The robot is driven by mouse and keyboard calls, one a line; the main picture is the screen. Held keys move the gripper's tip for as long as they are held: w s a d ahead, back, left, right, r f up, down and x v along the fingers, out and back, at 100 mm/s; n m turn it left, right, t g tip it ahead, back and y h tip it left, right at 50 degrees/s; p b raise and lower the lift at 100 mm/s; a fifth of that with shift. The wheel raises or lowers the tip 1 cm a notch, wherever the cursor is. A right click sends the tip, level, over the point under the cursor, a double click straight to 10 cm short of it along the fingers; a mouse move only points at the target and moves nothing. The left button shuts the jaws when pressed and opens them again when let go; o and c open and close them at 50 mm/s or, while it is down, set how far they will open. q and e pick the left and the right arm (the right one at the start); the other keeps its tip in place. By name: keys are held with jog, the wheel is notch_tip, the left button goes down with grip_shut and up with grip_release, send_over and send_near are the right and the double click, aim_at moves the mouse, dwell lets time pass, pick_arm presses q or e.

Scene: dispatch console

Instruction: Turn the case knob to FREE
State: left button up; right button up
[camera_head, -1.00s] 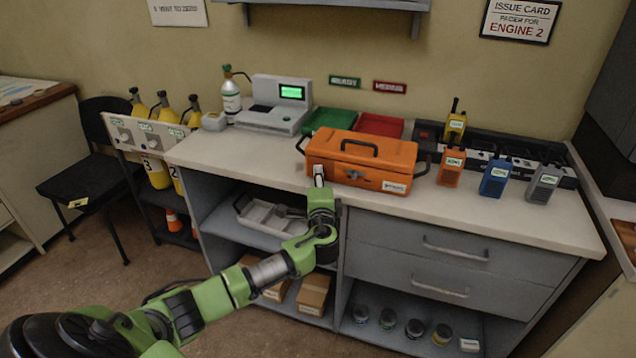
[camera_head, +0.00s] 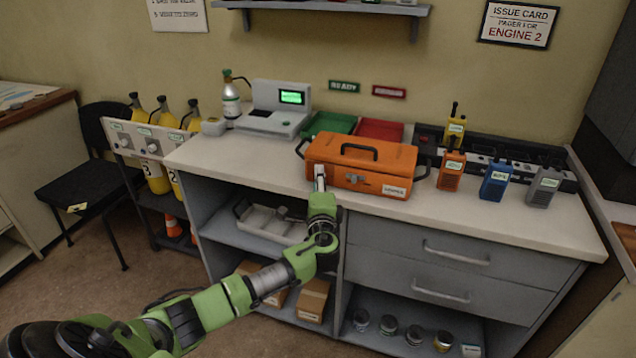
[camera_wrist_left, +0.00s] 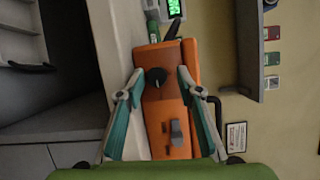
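The orange case (camera_head: 362,162) stands shut on the counter, with a dark handle on top, a grey latch (camera_head: 357,180) and a white label on its front. It also shows turned on its side in the left wrist view (camera_wrist_left: 165,110). A dark round knob (camera_wrist_left: 156,77) sits on the case's front, between my left fingertips in that picture. My left gripper (camera_head: 320,176) is at the left part of the case's front. Its two fingers (camera_wrist_left: 158,74) are apart, and I cannot tell whether they touch the knob. The knob is hidden behind the gripper in the head view. My right gripper is not in view.
Radios, including an orange one (camera_head: 451,170) and a blue one (camera_head: 495,180), stand right of the case. Green (camera_head: 330,122) and red (camera_head: 379,130) trays lie behind it. A console (camera_head: 273,112) stands at the back left. The counter (camera_head: 240,160) is clear left of the case.

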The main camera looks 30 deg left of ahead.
pick_arm(q)
jog(key=shift+f, duration=0.35)
jog(key=v, duration=0.8)
jog(key=shift+r, duration=0.25)
jog(key=s+f+g+h, duration=0.3)
jog(key=f, duration=1.6)
jog(key=s+d+f+n+g+h, duration=0.1)
jog(key=s+f+g, duration=0.1)
jog(key=s+f, duration=0.7)
jog(key=s+d+f+n+g+h, duration=0.1)
jog(key=s+d+f+g+h, duration=0.2)
jog(key=f, duration=1)
jog(key=s+d+f+n+g+h, duration=0.1)
jog(key=s+f, duration=0.5)
jog(key=s, duration=0.7)
jog(key=s+d+f+n+g+h, duration=0.1)
jog(key=s+d+f+n, duration=0.3)
jog(key=s, duration=0.9)
jog(key=s+d+f+n+g+h, duration=0.1)
jog(key=s+d+f+n+g, duration=0.1)
jog(key=s+d+f, duration=0.3)
jog(key=s+f+g, duration=0.1)
jog(key=s+f, duration=0.3)
jog(key=s, duration=0.4)
jog(key=shift+s+f+n+g, duration=0.15)
jog(key=shift+s+n+g, duration=0.05)
jog(key=shift+n+g, duration=0.1)
